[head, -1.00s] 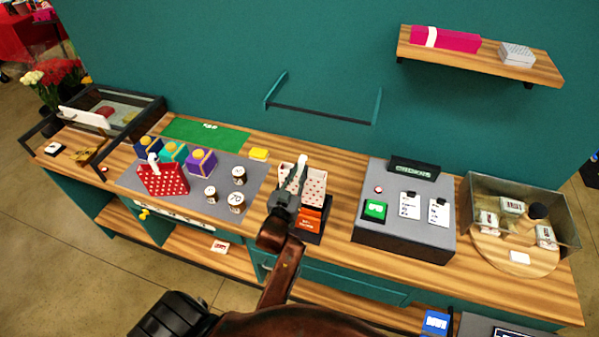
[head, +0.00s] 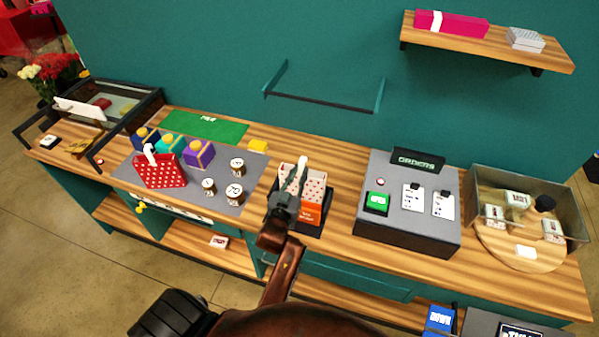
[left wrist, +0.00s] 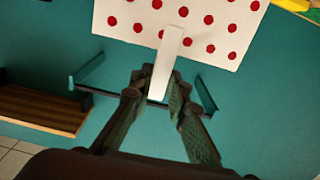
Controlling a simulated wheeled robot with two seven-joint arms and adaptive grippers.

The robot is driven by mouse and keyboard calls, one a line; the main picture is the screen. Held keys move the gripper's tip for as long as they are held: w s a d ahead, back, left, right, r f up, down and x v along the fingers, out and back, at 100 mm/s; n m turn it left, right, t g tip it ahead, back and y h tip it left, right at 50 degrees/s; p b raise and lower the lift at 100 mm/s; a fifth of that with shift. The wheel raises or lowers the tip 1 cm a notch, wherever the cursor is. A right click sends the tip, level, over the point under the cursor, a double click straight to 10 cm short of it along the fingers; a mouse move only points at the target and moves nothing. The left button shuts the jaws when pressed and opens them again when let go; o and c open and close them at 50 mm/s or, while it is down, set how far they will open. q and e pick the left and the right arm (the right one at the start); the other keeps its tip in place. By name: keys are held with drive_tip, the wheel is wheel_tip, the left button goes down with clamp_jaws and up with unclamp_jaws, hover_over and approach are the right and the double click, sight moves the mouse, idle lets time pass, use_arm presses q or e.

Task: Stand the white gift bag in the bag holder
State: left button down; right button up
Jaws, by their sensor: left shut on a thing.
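The white gift bag with red dots (head: 312,180) is upright at the bag holder, a dark box with an orange label (head: 311,213), in the middle of the counter. In the head view it appears within or just above the holder; I cannot tell whether its base rests there. My left gripper (head: 291,192) is shut on the bag's white handle. In the left wrist view the dotted bag (left wrist: 205,25) lies beyond the fingers, with the handle (left wrist: 166,65) between them. The gripper partly hides the bag and holder. My right gripper is out of view.
A red dotted bag (head: 160,170) stands left on the grey mat (head: 128,172), near colored boxes and several jars. The orders station (head: 400,222) is to the right, then a metal tray (head: 578,222). A wall bracket (head: 322,103) is behind. Bare wood lies between holder and station.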

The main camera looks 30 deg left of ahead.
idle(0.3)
use_arm(q)
drive_tip(key=c, duration=1.8)
unclamp_jaws()
drive_tip(key=shift+r, duration=0.15)
wheel_tip(320, 180, up, 10)
